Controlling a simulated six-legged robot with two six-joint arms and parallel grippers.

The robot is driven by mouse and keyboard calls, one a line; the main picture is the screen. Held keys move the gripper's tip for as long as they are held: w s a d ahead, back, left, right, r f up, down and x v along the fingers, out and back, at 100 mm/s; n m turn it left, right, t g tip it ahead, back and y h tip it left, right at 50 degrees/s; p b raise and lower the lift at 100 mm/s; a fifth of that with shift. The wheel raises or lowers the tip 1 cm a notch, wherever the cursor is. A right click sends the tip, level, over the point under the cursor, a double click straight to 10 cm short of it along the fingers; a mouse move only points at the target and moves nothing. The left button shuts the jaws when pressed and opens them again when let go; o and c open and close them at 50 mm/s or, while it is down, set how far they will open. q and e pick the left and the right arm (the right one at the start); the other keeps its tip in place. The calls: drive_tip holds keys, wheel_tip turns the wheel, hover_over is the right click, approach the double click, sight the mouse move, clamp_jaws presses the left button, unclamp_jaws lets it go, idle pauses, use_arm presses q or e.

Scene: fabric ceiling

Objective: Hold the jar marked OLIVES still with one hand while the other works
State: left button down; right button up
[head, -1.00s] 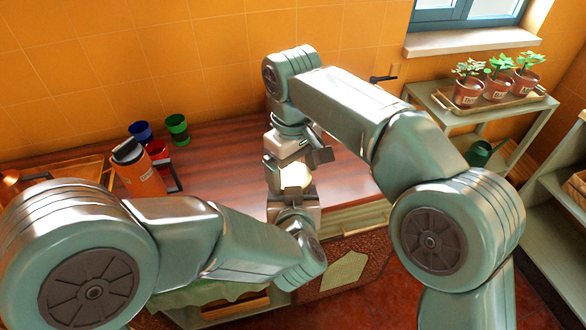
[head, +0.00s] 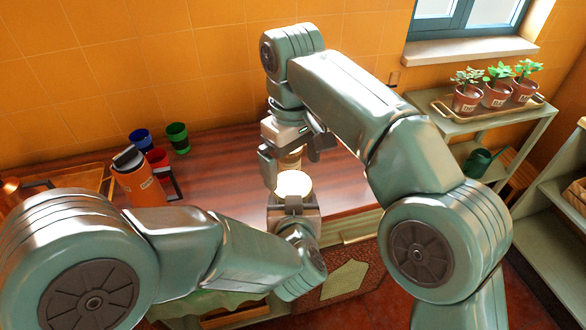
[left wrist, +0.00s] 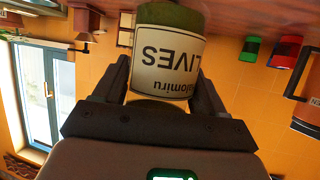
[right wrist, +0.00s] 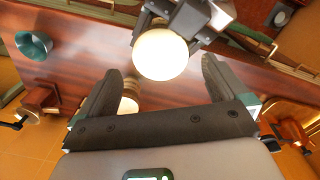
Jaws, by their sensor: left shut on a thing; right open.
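The OLIVES jar shows in the left wrist view (left wrist: 172,60), with a green band and a cream label whose letters "LIVES" appear upside down. My left gripper (left wrist: 165,75) is shut around its sides. In the head view the jar's pale round lid (head: 294,184) sits above the left gripper (head: 294,200); the jar's body is hidden there. My right gripper (head: 292,160) is open and apart from the lid, a little behind it. In the right wrist view the lid (right wrist: 160,53) lies beyond the open fingertips, with nothing gripped.
A brown-sided thing with a pale top (right wrist: 127,103) stands on the wooden counter behind the right gripper. An orange flask (head: 138,180) and blue, red and green cups (head: 177,138) stand at left. Potted plants (head: 497,90) stand on a side shelf. The counter's middle is fairly clear.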

sight(292, 184)
drive_tip(key=shift+d+r+m, duration=0.1)
drive_tip(key=shift+d+m, duration=0.1)
drive_tip(key=shift+m, duration=0.8)
drive_tip(key=m, duration=0.1)
drive_tip(key=r+m, duration=0.1)
drive_tip(key=m, duration=0.2)
drive_tip(key=shift+s+d+r, duration=0.15)
drive_tip(key=shift+d+r, duration=0.05)
drive_tip(key=shift+r, duration=0.05)
drive_tip(key=m, duration=0.1)
drive_tip(key=r+m, duration=0.1)
drive_tip(key=m, duration=0.1)
drive_tip(key=shift+r, duration=0.25)
drive_tip(key=shift+a+r+m, duration=0.2)
drive_tip(key=shift+a+m, duration=0.05)
drive_tip(key=shift+m, duration=0.15)
drive_tip(key=shift+w+a+f, duration=0.15)
drive_tip(key=shift+w+a, duration=0.05)
drive_tip(key=shift+w, duration=0.05)
drive_tip(key=shift+f, duration=0.3)
wheel_tip(292, 184, down, 7)
drive_tip(key=shift+f, duration=0.15)
